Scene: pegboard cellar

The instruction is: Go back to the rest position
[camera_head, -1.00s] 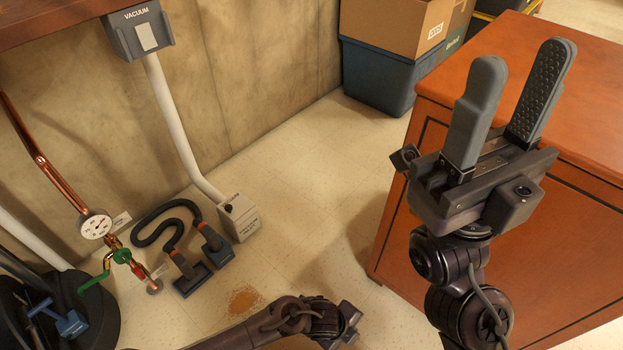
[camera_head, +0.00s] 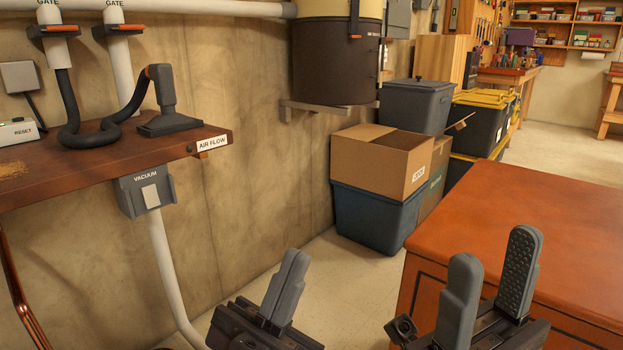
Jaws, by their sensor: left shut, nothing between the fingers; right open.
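My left gripper (camera_head: 287,288) is at the bottom centre of the head view, pointing up with its grey fingers together and nothing between them. It is over the floor, left of the wooden cabinet. My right gripper (camera_head: 492,285) is at the bottom right, its two grey fingers upright and apart, with nothing between them. It shows in front of the cabinet's near left part. The arms below both grippers are mostly out of the picture.
The orange-brown cabinet (camera_head: 545,230) fills the right. A wooden shelf (camera_head: 90,172) with a black vacuum hose and nozzle (camera_head: 165,105) juts from the left wall. A cardboard box (camera_head: 375,160) sits on a blue bin (camera_head: 365,215) at the back. Floor (camera_head: 340,270) between is clear.

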